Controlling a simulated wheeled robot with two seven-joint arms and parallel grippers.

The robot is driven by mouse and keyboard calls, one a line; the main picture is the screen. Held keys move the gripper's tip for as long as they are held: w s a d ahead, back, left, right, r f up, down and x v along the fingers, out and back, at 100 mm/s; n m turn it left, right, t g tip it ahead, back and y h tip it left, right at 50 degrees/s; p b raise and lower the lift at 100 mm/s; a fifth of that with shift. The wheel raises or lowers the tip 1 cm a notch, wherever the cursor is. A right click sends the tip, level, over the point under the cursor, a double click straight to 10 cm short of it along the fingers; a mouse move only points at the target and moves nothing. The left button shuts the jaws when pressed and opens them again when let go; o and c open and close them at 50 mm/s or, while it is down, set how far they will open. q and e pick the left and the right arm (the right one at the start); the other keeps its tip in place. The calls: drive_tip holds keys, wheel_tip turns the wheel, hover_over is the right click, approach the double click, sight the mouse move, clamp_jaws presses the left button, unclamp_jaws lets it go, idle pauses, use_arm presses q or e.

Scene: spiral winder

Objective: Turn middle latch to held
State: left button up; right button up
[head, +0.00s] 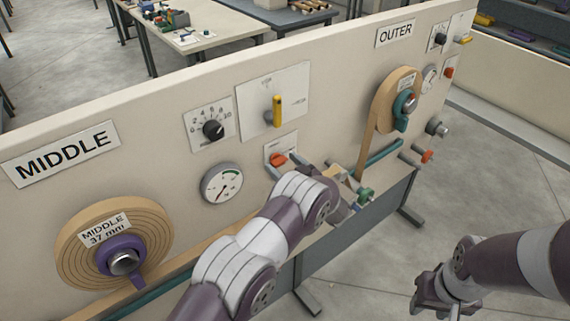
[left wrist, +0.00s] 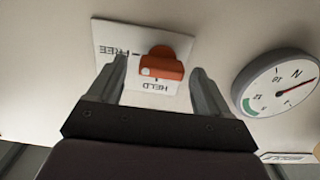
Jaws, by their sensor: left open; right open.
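The middle latch (head: 278,159) is a small orange handle on a white plate below the yellow lever. In the left wrist view the latch (left wrist: 162,66) appears upside down, its bar lying across with the white-dotted end toward the FREE label (left wrist: 124,51). The HELD label (left wrist: 160,86) is on the plate's other marked side. My left gripper (head: 287,168) is open in front of the plate, and its fingers (left wrist: 160,85) show on either side of the latch; contact cannot be told. My right gripper (head: 435,303) is open and empty, away from the panel at lower right.
A gauge (head: 222,184), black dial (head: 213,130) and yellow lever (head: 277,111) surround the latch. The MIDDLE coil (head: 75,252) is at lower left. The OUTER strip (head: 378,110) and its fittings are to the right. Floor (head: 400,248) near my right gripper is clear.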

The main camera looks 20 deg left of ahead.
use_arm(q)
drive_tip(key=shift+w, duration=0.1)
drive_tip(key=shift+c, duration=0.9)
drive_tip(key=shift+a, duration=0.1)
drive_tip(key=c, duration=0.9)
drive_tip(key=shift+o, duration=0.2)
drive_tip(key=shift+f+n+b, duration=0.15)
drive_tip(key=shift+n+b, duration=0.25)
drive_tip(key=shift+b, duration=0.4)
drive_tip(key=shift+s+f+n+b, duration=0.15)
drive_tip(key=shift+n+b, duration=4.15)
drive_tip(key=shift+b, duration=2.4)
drive_tip(key=shift+s+f+n+b, duration=0.1)
drive_tip(key=shift+n+b, duration=4.2)
drive_tip(key=shift+b, duration=2.4)
drive_tip(key=o, duration=0.8)
drive_tip(key=shift+o, duration=1.2)
drive_tip(key=shift+s+r, duration=0.1)
drive_tip(key=shift+r, duration=0.1)
